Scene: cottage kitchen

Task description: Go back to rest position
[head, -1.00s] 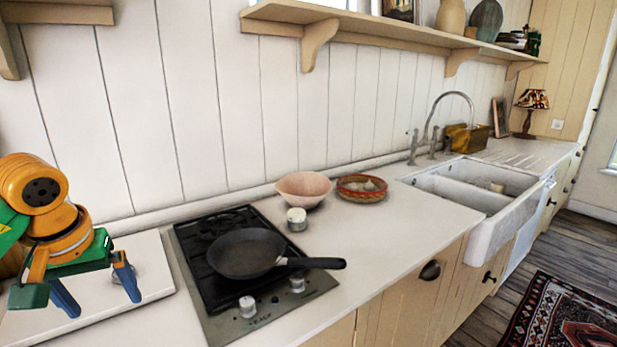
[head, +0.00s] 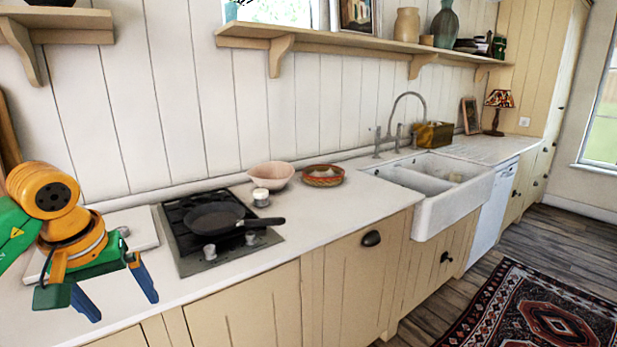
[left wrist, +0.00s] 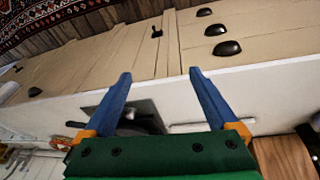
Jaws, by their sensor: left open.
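My left gripper (head: 117,297) is open and empty in the head view, at the left end of the counter, with its blue fingers spread. It hangs near the front of the white board (head: 138,228), left of the stove. In the left wrist view the two blue fingers (left wrist: 158,84) are apart with nothing between them. The counter edge and the cabinet fronts (left wrist: 120,55) show beyond their tips. My right gripper is in neither view.
A black pan (head: 213,218) sits on the stove (head: 190,262). The white sink (head: 455,205) is further right. A patterned rug (head: 545,310) lies on the floor.

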